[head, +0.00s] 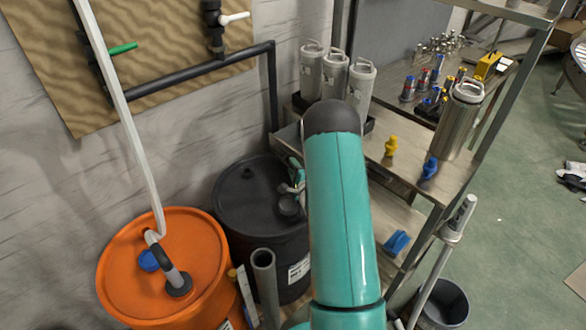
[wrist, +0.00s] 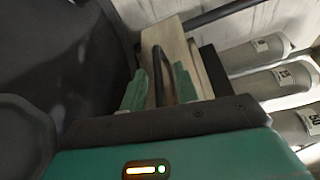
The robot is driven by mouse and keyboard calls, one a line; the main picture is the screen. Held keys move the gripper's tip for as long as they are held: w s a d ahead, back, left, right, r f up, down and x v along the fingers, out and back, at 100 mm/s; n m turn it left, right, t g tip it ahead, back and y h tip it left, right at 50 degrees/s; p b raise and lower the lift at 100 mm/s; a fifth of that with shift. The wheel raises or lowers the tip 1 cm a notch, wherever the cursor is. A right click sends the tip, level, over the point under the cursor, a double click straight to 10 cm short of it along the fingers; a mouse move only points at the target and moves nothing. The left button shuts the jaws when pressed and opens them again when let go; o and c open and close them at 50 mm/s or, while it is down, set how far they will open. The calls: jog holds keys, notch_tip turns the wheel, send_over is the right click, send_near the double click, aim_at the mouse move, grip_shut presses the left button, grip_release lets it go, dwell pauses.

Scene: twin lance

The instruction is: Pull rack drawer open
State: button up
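The rack drawer shows in the wrist view as a pale beige box front (wrist: 166,35) with a dark bar handle (wrist: 158,72). My gripper (wrist: 161,88) has its two teal fingers apart, one on each side of the handle. The gap between them is wide, and I cannot tell whether either finger touches the handle. In the head view, a pale box edge (head: 286,138) at the rack's left end looks like the drawer. My teal arm covers most of it and most of my gripper there.
The metal rack (head: 400,172) holds grey canisters (head: 334,77), a steel flask (head: 460,120) and small valves. A black drum (head: 250,205) and an orange drum (head: 150,275) stand left of my arm. A grey bucket (head: 445,305) stands right. Open floor lies farther right.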

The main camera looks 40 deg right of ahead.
jog(key=shift+w, duration=0.2)
grip_shut()
jog(key=shift+s+a, duration=0.2)
jog(key=shift+a, duration=1)
jog(key=shift+s+a, duration=0.15)
jog(key=shift+a, duration=1)
grip_release()
jog(key=shift+s, duration=0.1)
jog(key=v, duration=1.3)
jog(key=shift+s, duration=0.35)
